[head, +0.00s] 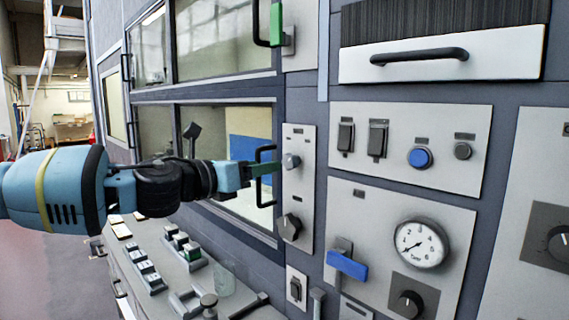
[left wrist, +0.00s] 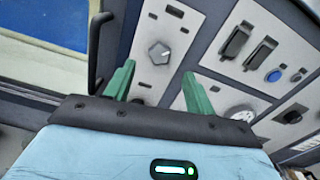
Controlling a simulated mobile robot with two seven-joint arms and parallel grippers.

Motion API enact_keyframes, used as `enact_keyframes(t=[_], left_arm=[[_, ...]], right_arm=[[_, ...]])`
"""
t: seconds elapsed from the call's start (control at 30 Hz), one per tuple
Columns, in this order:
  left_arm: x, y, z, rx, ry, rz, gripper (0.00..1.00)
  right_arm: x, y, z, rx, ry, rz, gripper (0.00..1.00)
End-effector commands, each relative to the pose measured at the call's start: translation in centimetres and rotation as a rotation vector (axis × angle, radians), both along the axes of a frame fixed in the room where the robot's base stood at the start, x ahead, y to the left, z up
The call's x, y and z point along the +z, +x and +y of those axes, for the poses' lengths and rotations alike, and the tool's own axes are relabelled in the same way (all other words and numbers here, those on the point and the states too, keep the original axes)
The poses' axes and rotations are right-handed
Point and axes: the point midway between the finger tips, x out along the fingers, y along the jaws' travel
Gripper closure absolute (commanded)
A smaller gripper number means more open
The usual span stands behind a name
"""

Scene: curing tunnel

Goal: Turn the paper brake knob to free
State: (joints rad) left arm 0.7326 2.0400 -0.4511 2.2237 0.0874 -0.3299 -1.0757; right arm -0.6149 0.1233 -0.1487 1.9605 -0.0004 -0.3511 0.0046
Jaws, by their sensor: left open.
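A narrow pale panel (head: 298,195) carries a grey upper knob (head: 291,161) and a darker lower knob (head: 289,227). Their labels are too small to read, so I cannot tell by name which is the paper brake knob. My left gripper (head: 272,168) points at the upper knob, its green fingers close to it. Nothing is between the fingers, and contact with the knob is not visible. My right gripper is not in view.
A black door handle (head: 262,175) stands just left of the panel, close to my left fingers. Switches and a blue button (head: 420,158) are on the right, above a gauge (head: 420,244) and a blue lever (head: 347,264). A ledge with several small blocks (head: 185,245) lies below my arm.

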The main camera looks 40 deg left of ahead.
Motion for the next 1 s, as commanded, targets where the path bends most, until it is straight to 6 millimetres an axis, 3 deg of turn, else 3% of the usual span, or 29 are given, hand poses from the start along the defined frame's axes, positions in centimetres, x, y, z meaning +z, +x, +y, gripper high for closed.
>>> enact_keyframes(t=[0.6,1.0], left_arm=[[-0.6,6.5,-0.5,0.002,0.000,0.008,0.45],[-0.1,7.5,-0.7,0.000,-0.003,0.000,0.45]], right_arm=[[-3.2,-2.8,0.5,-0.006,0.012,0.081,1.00],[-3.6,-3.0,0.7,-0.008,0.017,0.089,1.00]])
